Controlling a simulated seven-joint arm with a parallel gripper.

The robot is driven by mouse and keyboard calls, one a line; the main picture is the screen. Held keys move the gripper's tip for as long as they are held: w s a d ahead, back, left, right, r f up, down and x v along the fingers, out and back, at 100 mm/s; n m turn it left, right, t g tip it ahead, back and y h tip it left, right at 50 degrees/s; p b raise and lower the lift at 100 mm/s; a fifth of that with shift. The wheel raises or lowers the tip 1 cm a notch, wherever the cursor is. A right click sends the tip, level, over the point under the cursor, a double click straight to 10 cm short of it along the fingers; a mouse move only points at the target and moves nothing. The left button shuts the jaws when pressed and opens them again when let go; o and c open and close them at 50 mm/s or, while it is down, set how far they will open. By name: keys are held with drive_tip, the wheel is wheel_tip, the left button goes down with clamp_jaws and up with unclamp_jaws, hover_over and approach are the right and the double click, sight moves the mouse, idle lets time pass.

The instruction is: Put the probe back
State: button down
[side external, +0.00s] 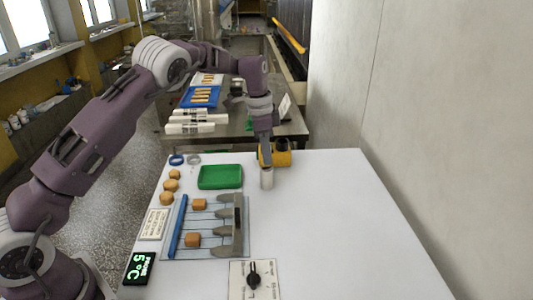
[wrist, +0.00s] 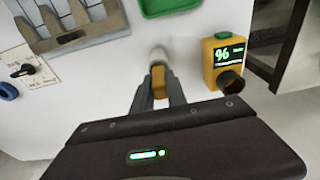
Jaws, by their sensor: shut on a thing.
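My gripper (wrist: 157,98) is shut on a small yellow-orange piece (wrist: 159,82), which I take to be the probe's handle. A pale cylinder (wrist: 158,56) shows directly at its far end; in the side view the cylinder (side external: 267,180) is below my gripper (side external: 266,160), at the table's back. I cannot tell whether the cylinder is part of the probe or a separate cup. A yellow meter (wrist: 222,57) with a lit "%" display and a round black socket (wrist: 231,82) stands to the right of my gripper in the wrist view. The meter (side external: 283,158) is partly behind my gripper in the side view.
A green tray (side external: 220,177) lies left of the cylinder. A rack with grey fins (side external: 237,225) and a blue bar (side external: 178,226) holds orange blocks. Several round orange pieces (side external: 172,186), a dial plate (side external: 253,279) and a temperature display (side external: 139,268) are nearby. The table's right side is clear.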

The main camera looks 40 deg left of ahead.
drive_tip(key=c, duration=1.3)
unclamp_jaws()
drive_tip(key=shift+f, duration=0.1)
drive_tip(key=r, duration=0.8)
drive_tip(key=s+a+r, duration=0.1)
drive_tip(key=r, duration=0.3)
drive_tip(key=shift+r, duration=0.2)
drive_tip(key=s+d+r+n+t, duration=0.1)
drive_tip(key=s+d+r+n, duration=0.15)
drive_tip(key=s+r, duration=0.5)
drive_tip(key=s+d+r+n+t, duration=0.1)
drive_tip(key=s+d+r+n, duration=0.3)
drive_tip(key=s, duration=0.7)
drive_tip(key=s+f+t, duration=0.1)
drive_tip(key=s+f, duration=0.1)
drive_tip(key=s, duration=0.5)
drive_tip(key=s+f+n, duration=0.1)
drive_tip(key=s+f, duration=0.2)
drive_tip(key=s, duration=0.3)
drive_tip(key=s+f+n+t+y, duration=0.1)
drive_tip(key=s+f, duration=0.2)
drive_tip(key=s, duration=0.4)
drive_tip(key=shift+s+d+n+t, duration=0.25)
drive_tip(key=shift+s+d+t, duration=0.05)
